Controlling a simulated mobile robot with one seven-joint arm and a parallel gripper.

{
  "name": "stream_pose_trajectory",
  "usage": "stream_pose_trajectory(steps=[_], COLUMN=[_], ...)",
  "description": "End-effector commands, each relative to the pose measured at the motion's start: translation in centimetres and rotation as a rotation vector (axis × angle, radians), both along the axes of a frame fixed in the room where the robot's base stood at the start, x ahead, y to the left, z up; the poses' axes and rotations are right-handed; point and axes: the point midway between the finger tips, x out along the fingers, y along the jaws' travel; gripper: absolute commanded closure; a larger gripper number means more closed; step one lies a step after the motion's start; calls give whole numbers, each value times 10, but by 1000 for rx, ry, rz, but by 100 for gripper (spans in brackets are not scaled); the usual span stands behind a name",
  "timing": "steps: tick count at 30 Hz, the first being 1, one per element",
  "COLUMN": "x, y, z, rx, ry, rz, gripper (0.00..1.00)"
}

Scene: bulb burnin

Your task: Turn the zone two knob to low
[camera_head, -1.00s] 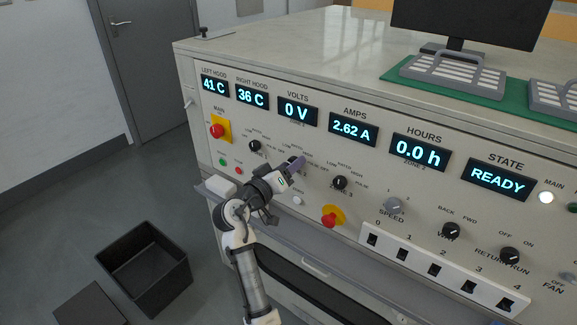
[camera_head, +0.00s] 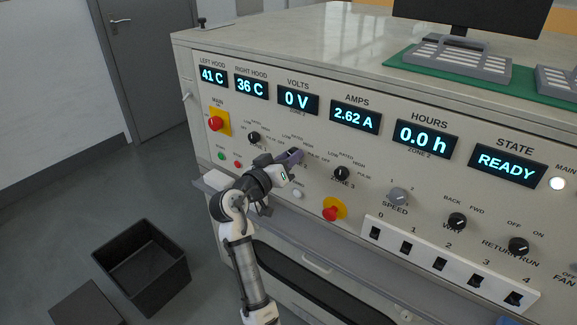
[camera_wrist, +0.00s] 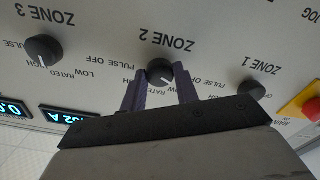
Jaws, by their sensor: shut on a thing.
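The zone two knob (camera_wrist: 160,71) is a round black knob with a white pointer line, seen in the wrist view under the upside-down ZONE 2 label. My gripper (camera_wrist: 160,88) has one purple finger on each side of it and is shut on it. The pointer slants to the lower right in that view, toward the side with the LOW and OFF labels; I cannot tell which one it meets. In the head view my gripper (camera_head: 291,158) is against the panel and hides the knob.
The zone three knob (camera_head: 341,174) and zone one knob (camera_head: 254,138) flank my gripper. A red main switch (camera_head: 216,123) and a red button on yellow (camera_head: 331,213) are on the same panel. A black open bin (camera_head: 141,267) stands on the floor at left.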

Motion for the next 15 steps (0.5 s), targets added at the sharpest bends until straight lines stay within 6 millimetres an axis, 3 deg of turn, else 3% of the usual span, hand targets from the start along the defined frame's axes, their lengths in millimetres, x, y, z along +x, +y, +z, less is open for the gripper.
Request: stream_pose_trajectory(steps=[15], x=[0], y=[0], z=[-3], rx=[303], ry=[-223], rz=[1], gripper=[93])
